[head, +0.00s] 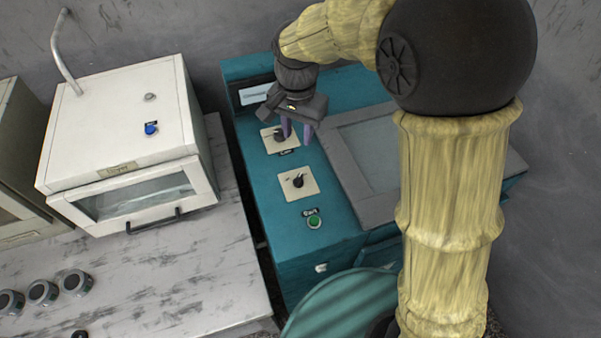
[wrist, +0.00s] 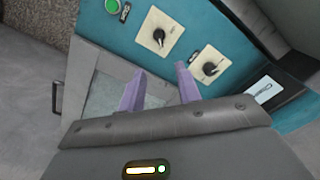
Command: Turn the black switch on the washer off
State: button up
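The washer is the teal machine (head: 247,150) with a control panel along its left side. Two black switches sit on square cream plates. The far black switch (head: 280,135) also shows in the wrist view (wrist: 209,68); the near black switch (head: 298,182) also shows there (wrist: 158,36). My gripper (head: 296,138) hangs above the panel by the far switch, its two purple fingers apart and nothing between them. In the wrist view the fingers (wrist: 160,76) point towards the panel, the right one close to the far switch's plate. I cannot tell whether it touches anything.
A green button (head: 314,221) lies on the panel nearer me, and a display (head: 256,93) at its far end. The grey-framed lid (head: 350,165) is right of the switches. A white oven-like box (head: 120,130) stands on the worktop to the left.

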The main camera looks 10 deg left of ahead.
aim_at(298, 177)
notch_tip(298, 177, down, 17)
jog(key=shift+r+p, duration=0.15)
jog(key=shift+p, duration=0.7)
